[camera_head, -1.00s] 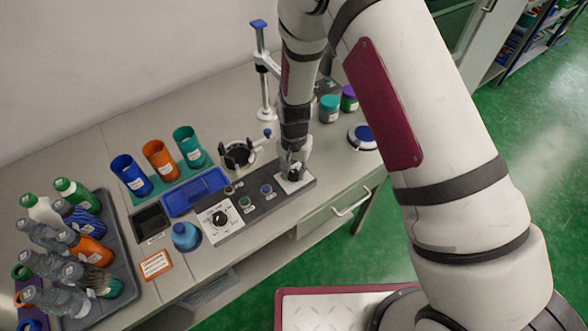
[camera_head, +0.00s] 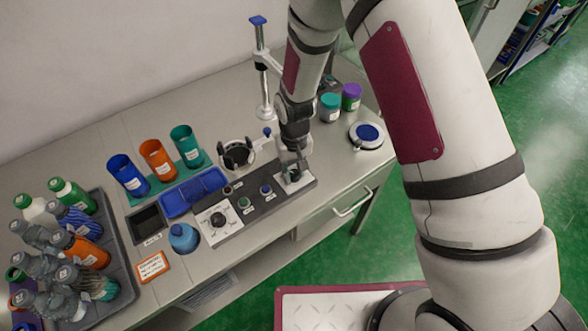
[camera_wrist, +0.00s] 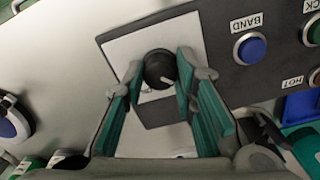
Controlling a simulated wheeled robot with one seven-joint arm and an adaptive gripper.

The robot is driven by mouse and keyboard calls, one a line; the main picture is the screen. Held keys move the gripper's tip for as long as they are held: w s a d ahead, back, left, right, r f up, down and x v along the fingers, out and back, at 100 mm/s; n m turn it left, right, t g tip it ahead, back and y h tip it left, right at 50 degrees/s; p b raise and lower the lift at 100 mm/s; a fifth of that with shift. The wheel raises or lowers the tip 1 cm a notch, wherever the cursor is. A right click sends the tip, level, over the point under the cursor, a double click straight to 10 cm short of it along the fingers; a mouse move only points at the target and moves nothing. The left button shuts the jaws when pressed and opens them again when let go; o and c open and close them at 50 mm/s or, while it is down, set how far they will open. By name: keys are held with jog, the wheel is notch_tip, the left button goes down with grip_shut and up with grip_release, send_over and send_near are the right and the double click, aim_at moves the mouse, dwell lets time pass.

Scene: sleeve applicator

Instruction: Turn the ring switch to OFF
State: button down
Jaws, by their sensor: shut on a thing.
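The ring switch (camera_wrist: 158,70) is a round black knob with a small pale pointer mark. It sits on a white plate (camera_wrist: 130,48) at the right end of the dark control panel (camera_head: 249,202). My gripper (camera_wrist: 160,68) has its green-padded fingers on both sides of the knob, shut on it. In the head view my gripper (camera_head: 293,170) reaches down over the white plate and mostly hides the knob. The pointer slants toward the lower right in the wrist view. I cannot read any position marks on the plate.
A blue button (camera_wrist: 250,48) marked BAND is beside the switch. A clamp stand (camera_head: 262,75) and a black ring holder (camera_head: 237,154) stand behind. A blue-topped disc (camera_head: 367,133) lies to the right.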

aim_at(294, 172)
dwell(0.4)
jog(key=c, duration=1.3)
grip_release()
notch_tip(294, 172, up, 12)
